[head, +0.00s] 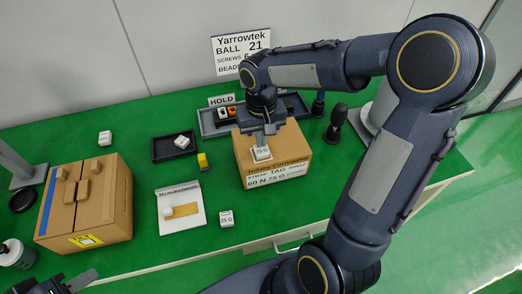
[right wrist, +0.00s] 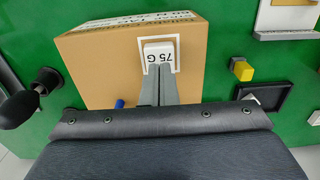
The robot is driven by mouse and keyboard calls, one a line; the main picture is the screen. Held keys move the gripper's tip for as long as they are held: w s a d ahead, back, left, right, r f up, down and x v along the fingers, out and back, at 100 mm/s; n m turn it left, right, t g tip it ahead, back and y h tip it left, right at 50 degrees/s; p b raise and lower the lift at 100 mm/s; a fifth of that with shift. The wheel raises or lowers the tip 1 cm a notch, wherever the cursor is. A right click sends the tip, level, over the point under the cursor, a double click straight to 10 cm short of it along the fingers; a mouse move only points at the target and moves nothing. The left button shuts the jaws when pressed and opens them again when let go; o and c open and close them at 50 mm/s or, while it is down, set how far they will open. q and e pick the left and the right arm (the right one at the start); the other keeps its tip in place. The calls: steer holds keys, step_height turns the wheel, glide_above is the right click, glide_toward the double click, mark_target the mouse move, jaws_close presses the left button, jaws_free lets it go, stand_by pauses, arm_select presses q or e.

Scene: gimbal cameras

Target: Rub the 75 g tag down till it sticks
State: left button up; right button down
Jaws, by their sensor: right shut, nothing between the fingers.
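The white 75 G tag (head: 263,154) sits inside a white-bordered square on top of a cardboard box (head: 290,161), and it also shows in the right wrist view (right wrist: 160,50). My right gripper (head: 262,142) points down over the box with its fingers together and empty. In the right wrist view the fingertips (right wrist: 158,72) overlap the tag's near edge; I cannot tell whether they press on it. The tag looks roughly flat, but its underside is hidden. My left gripper (head: 78,282) shows only partly at the bottom left, away from the box; its finger opening is unclear.
A larger carton (head: 84,212) stands at the left. A white panel (head: 180,222), a 25 G block (head: 227,218), a yellow block (head: 202,161) and a black tray (head: 170,153) lie on the green table. A grey HOLD tray (head: 208,122) and dark knobbed posts (head: 337,118) stand behind the box.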

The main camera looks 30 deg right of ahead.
steer(key=shift+f+b, duration=0.6)
steer(key=shift+f, duration=0.2)
stand_by(0.4)
step_height(320, 180, up, 8)
steer(key=p, duration=0.6)
stand_by(0.3)
steer(key=shift+s+r, duration=0.1)
steer(key=shift+r, duration=0.05)
steer(key=s+a+r+t+y, duration=0.2)
steer(key=s, duration=0.6)
steer(key=s+a+r+n+t+y, duration=0.1)
steer(key=s+a+r+t, duration=0.1)
steer(key=s, duration=0.6)
steer(key=shift+s+r+t+y, duration=0.2)
steer(key=shift+s+t+y, duration=0.2)
steer(key=shift+t, duration=0.4)
